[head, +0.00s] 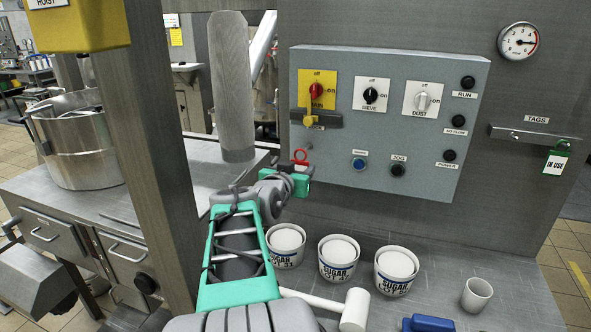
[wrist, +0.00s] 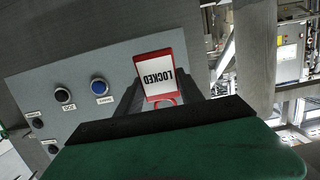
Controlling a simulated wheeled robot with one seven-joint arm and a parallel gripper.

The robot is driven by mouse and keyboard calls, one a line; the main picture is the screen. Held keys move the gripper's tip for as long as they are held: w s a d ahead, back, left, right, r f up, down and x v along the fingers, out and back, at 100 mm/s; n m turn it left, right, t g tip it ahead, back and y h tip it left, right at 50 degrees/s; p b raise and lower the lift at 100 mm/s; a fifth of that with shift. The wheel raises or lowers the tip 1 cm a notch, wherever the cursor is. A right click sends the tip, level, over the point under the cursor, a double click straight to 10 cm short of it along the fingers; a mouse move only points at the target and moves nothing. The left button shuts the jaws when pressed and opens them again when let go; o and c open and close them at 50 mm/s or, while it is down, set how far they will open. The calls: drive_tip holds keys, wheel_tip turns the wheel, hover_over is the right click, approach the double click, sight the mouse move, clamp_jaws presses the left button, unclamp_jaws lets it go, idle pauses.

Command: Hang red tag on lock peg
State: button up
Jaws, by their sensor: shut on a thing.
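The red tag shows in the wrist view as a white "LOCKED" plate with a red border (wrist: 155,76), upside down between my fingers. In the head view a small red ring of it (head: 300,155) shows above my gripper (head: 299,170). My gripper is shut on the tag, in front of the control panel's lower left. The tag looks apart from the bracket.
The grey control panel (head: 430,150) carries SIEVE and DUST switches and several buttons. A TAGS rail (head: 510,134) at right holds a green "IN USE" tag (head: 555,163). Sugar tubs (head: 338,262), a white mallet (head: 354,310) and a cup (head: 477,295) stand below. A grey post (head: 150,130) is at left.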

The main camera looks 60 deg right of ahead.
drive_tip(key=shift+r+p+x, duration=0.25)
drive_tip(key=shift+p+x, duration=0.5)
drive_tip(key=shift+x, duration=0.55)
drive_tip(key=shift+r+p+x, duration=0.2)
drive_tip(key=shift+p+x, duration=0.55)
drive_tip(key=shift+x, duration=0.6)
drive_tip(key=shift+d+f+b, duration=0.5)
drive_tip(key=shift+f+b, duration=0.15)
drive_tip(key=shift+b, duration=0.5)
